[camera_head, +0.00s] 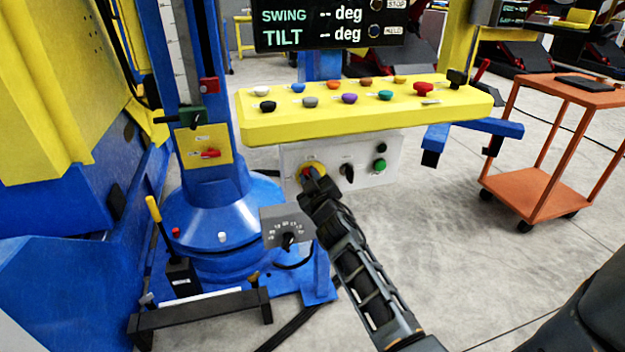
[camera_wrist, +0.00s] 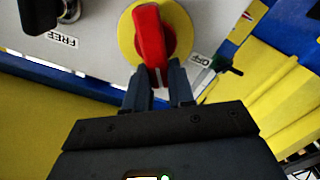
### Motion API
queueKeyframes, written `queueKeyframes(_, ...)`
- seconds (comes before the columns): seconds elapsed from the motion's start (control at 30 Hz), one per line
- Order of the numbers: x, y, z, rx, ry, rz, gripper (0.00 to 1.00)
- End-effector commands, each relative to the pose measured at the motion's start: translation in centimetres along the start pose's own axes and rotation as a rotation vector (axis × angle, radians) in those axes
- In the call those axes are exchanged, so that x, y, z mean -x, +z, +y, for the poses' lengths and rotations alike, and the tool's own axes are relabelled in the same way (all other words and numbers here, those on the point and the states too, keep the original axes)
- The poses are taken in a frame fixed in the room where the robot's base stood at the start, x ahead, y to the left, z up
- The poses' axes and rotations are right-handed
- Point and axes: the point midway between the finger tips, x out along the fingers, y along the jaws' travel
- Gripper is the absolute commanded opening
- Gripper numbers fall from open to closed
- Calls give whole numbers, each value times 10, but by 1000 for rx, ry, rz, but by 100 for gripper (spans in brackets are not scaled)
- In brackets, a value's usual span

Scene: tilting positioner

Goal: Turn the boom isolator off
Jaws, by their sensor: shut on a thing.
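A red rotary handle (camera_wrist: 150,35) sits on a round yellow plate (camera_wrist: 183,28) in the wrist view. An OFF label (camera_wrist: 199,59) is beside the plate, and the handle points up and down in the picture, not toward that label. My gripper (camera_wrist: 159,78) is shut on the handle's near end, one finger on each side. In the head view, the yellow plate (camera_head: 316,166) is on the white box under the yellow console, and my gripper (camera_head: 314,182) covers most of the handle. I cannot read the switch's name.
A black knob (camera_head: 347,172) and green button (camera_head: 379,165) are right of the handle on the white box. The yellow button console (camera_head: 365,119) overhangs it. A grey dial box (camera_head: 287,226) is close at lower left. Another red handle (camera_head: 210,153) is on the blue column.

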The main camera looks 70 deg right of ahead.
Motion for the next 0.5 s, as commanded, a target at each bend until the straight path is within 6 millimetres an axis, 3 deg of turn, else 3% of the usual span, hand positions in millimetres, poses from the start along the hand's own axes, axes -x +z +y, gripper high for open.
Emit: queueKeyframes(0.5,-2,2,-14,489,1,3,0)
